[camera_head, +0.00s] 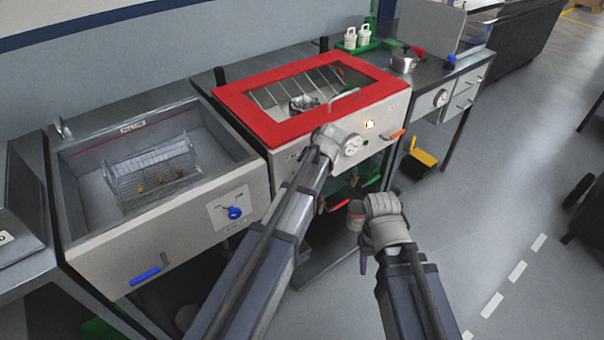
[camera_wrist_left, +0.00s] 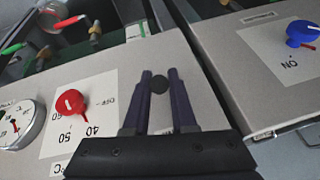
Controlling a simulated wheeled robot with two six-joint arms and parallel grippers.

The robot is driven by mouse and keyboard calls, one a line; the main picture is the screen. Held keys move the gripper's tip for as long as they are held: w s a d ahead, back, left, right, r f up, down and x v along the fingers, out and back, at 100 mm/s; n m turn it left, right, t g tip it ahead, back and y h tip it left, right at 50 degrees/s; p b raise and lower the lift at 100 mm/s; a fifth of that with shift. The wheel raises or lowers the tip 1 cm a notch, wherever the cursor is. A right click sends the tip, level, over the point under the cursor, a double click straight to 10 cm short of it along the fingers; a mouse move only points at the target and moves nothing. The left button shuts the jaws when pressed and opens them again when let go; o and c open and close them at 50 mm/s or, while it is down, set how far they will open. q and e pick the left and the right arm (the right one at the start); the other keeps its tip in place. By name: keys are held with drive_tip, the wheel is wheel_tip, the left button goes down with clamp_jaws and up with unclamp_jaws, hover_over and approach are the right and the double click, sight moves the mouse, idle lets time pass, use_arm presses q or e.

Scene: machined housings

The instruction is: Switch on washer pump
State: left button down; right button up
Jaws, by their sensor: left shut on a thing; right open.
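The washer (camera_head: 290,140) has a red-framed lid with a window and a pale front panel. My left gripper is shut on a small dark round knob (camera_wrist_left: 159,85) on that panel, its two dark fingers (camera_wrist_left: 160,78) on either side of it. In the head view my own wrist covers the knob and the fingers. A red knob (camera_wrist_left: 70,103) with temperature marks and OFF is beside the knob in the wrist view. My right gripper (camera_head: 385,210) is open, low in front of the washer; its fingertips are hard to make out.
A sink unit (camera_head: 150,215) with a wire basket stands left, with a blue knob (camera_head: 234,212) and blue lever (camera_head: 146,275). A bench with a pot (camera_head: 404,62) stands right. Floor at right is mostly open.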

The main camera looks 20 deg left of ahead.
idle(0.3)
use_arm(q)
drive_tip(key=c, duration=0.7)
unclamp_jaws()
drive_tip(key=shift+c, duration=0.2)
drive_tip(key=shift+r, duration=0.1)
drive_tip(key=p+v, duration=0.7)
drive_tip(key=shift+r, duration=0.25)
drive_tip(key=shift+d, duration=0.1)
drive_tip(key=shift+s, duration=0.1)
drive_tip(key=s+d+m+h, duration=0.1)
drive_tip(key=s+d+m, duration=0.2)
drive_tip(key=s, duration=0.4)
drive_tip(key=s+d+f+m+g+h, duration=0.1)
drive_tip(key=s+d+m, duration=0.2)
drive_tip(key=s+m, duration=0.2)
drive_tip(key=s+d+f+m+g+h, duration=0.1)
drive_tip(key=s+d+m, duration=0.3)
drive_tip(key=s, duration=0.6)
drive_tip(key=shift+s+m+h, duration=0.3)
drive_tip(key=shift+s, duration=0.1)
